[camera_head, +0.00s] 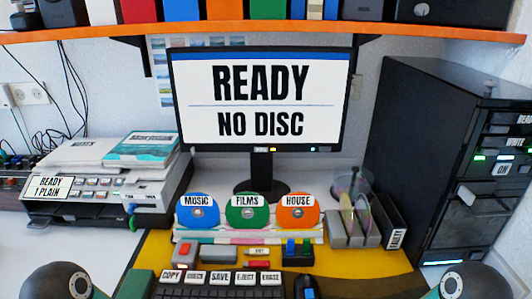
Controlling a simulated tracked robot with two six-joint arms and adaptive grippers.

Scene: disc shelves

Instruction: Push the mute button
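I cannot make out a button that reads "mute". A key panel (220,284) at the front of the desk has keys labelled COPY, SAVE, EJECT, ERASE and one that looks like CHECK. A grey box (184,253) with a red top stands behind it at the left. A small white label (258,251), too small to read surely, lies to its right. The monitor (261,99) shows READY and NO DISC, with small lit marks on its lower bezel. Dark rounded parts of my arms show at the bottom left and right corners; neither gripper is in view.
Blue, green and orange discs (247,212) labelled MUSIC, FILMS and HOUSE stand below the monitor. A printer (98,195) is at left, a black tower (425,130) at right. An orange shelf (265,27) runs above.

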